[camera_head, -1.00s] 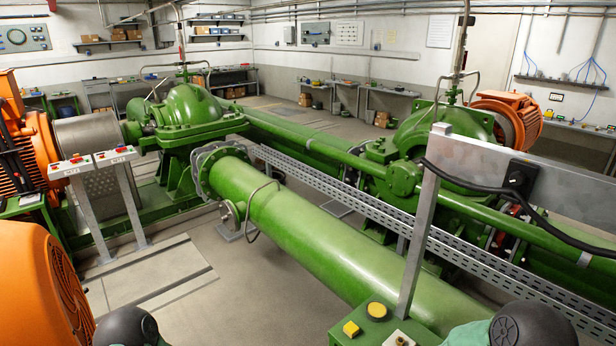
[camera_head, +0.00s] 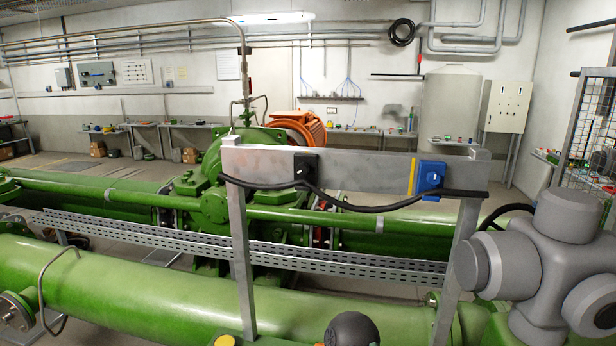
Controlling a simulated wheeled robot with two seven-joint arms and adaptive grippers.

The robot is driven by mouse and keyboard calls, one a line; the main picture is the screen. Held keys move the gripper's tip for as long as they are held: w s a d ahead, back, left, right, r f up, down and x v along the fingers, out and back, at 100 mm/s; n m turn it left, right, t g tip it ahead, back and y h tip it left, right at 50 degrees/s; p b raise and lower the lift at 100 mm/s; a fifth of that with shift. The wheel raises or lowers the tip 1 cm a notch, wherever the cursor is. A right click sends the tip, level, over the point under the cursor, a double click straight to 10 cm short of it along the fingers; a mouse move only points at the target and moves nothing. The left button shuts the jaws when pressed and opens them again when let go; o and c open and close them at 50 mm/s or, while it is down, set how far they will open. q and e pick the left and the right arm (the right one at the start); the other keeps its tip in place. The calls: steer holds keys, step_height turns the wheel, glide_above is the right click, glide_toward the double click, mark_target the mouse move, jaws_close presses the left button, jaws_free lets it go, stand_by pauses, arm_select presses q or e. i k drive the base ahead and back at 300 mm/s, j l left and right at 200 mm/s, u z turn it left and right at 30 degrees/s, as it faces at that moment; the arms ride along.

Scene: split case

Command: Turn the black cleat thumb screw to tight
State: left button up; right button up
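A black cleat (camera_head: 305,166) is fixed to the front of a grey metal crossbar (camera_head: 365,172) in the middle of the head view. A black cable (camera_head: 345,203) runs along the bar and passes at the black cleat. The thumb screw is too small to tell apart from the cleat, so how it is turned cannot be seen. A blue cleat (camera_head: 429,177) sits on the same bar further right, beside a yellow stripe. Neither gripper shows; grey links of my arm are at the right, well apart from the black cleat in the picture.
Two metal posts (camera_head: 240,265) hold the crossbar. A large green pipe (camera_head: 130,285) lies in front, with a perforated cable tray (camera_head: 150,240) behind it. A mesh cage (camera_head: 592,125) is at the far right.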

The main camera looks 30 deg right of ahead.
mark_target(303, 168)
steer(key=z, duration=1)
